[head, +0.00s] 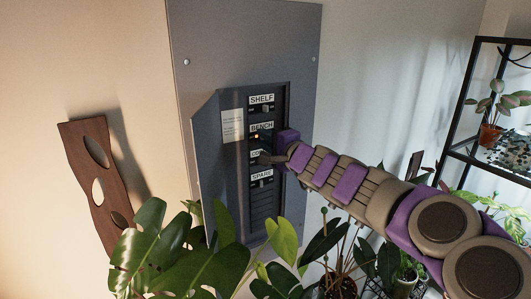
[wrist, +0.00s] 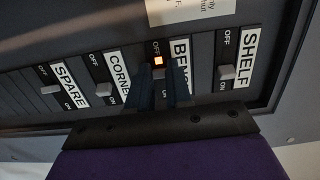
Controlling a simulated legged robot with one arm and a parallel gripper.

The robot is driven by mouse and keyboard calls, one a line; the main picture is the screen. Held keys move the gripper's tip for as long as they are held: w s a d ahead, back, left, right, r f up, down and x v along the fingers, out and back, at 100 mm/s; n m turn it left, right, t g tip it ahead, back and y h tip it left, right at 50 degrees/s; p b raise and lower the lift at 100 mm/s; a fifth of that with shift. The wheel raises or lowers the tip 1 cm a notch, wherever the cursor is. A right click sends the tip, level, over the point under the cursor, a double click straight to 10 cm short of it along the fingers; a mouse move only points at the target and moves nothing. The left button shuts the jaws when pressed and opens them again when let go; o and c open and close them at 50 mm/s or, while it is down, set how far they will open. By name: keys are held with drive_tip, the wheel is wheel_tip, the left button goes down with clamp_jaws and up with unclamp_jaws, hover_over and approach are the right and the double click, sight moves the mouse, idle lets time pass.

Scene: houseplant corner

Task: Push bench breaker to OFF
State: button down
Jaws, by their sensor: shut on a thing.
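The bench breaker (wrist: 159,74) is in the row of switches on the wall panel, beside its BENCH label (wrist: 180,55). In the wrist view its small lever sits between my two dark fingertips and is partly hidden by them. My gripper (wrist: 160,88) is shut on the lever. An orange light (wrist: 158,60) glows at the OFF end of this switch; it also shows in the head view (head: 256,136). In the head view my gripper (head: 272,157) reaches the panel from the right and hides part of the bench and corner rows.
The shelf breaker (wrist: 227,72) is on one side, and the corner (wrist: 117,88) and spare (wrist: 50,89) breakers are on the other, close by. Leafy plants (head: 170,245) stand below the grey panel (head: 190,100). A black plant rack (head: 462,110) stands at the right.

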drive_tip(key=shift+s+a+f+m+t+h+b, duration=0.15)
drive_tip(key=shift+f+m+t+h+b, duration=0.25)
drive_tip(key=shift+b, duration=0.9)
drive_tip(key=shift+w+a+f+m+t+h+b, duration=0.15)
drive_tip(key=shift+f+h+b, duration=0.35)
drive_tip(key=shift+b, duration=0.8)
drive_tip(key=shift+s+r+m+h+b, duration=0.1)
drive_tip(key=shift+r+m+h+b, duration=0.25)
drive_tip(key=shift+b, duration=0.3)
drive_tip(key=c, duration=1.4)
unclamp_jaws()
drive_tip(key=shift+s+d+r+t, duration=0.1)
drive_tip(key=shift+t, duration=0.15)
drive_tip(key=o, duration=0.3)
drive_tip(key=shift+d+r, duration=0.1)
drive_tip(key=shift+o, duration=0.3)
drive_tip(key=shift+r, duration=0.2)
